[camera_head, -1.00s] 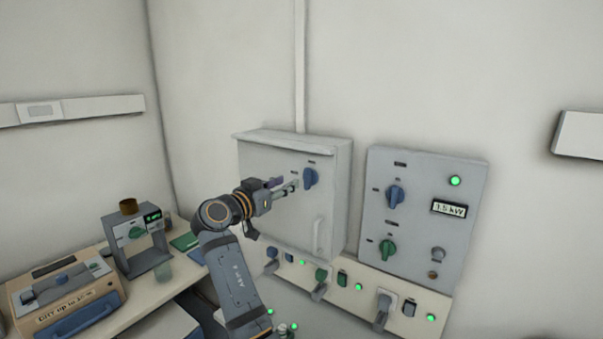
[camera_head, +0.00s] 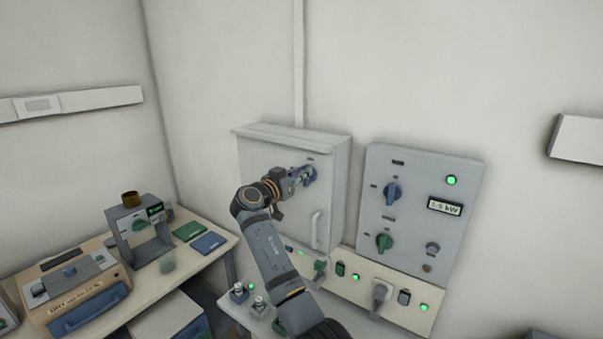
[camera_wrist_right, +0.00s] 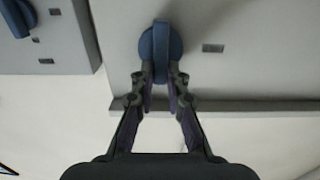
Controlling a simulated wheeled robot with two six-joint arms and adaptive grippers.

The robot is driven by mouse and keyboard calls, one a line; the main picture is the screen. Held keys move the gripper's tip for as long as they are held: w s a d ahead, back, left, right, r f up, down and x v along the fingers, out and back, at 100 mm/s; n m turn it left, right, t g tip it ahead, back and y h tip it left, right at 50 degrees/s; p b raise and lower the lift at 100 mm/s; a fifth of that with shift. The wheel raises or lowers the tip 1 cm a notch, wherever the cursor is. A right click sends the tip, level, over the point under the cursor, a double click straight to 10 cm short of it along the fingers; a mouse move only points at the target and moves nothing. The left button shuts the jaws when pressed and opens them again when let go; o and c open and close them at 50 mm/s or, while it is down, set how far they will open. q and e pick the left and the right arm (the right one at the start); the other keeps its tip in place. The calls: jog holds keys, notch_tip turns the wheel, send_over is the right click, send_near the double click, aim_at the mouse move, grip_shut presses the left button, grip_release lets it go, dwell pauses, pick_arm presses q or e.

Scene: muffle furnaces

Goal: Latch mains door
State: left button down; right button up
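The grey mains cabinet (camera_head: 265,160) hangs on the wall, and its door looks closed. A blue latch knob (camera_wrist_right: 160,45) is on the upper door; in the head view it is mostly hidden behind my right gripper (camera_head: 300,177). In the right wrist view my right gripper (camera_wrist_right: 161,85) has one finger on each side of the knob's raised grip, close against it. The knob's grip lies in line with the fingers there. A pale vertical handle (camera_head: 316,229) is lower on the door. My left gripper is not in view.
A control panel (camera_head: 411,220) with blue and green knobs and a kW display is right of the cabinet. A strip with sockets and green lights (camera_head: 340,288) runs below. A bench (camera_head: 190,265) with instruments stands at the left.

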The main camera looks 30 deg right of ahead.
grip_shut()
jog(key=n, duration=0.6)
jog(key=w+f+n+b, duration=0.1)
jog(key=n, duration=0.5)
jog(key=w+f+n, duration=0.1)
jog(key=n, duration=0.5)
jog(key=shift+a, duration=0.4)
dwell(0.4)
jog(key=o, duration=0.6)
grip_release()
jog(key=shift+o, duration=0.2)
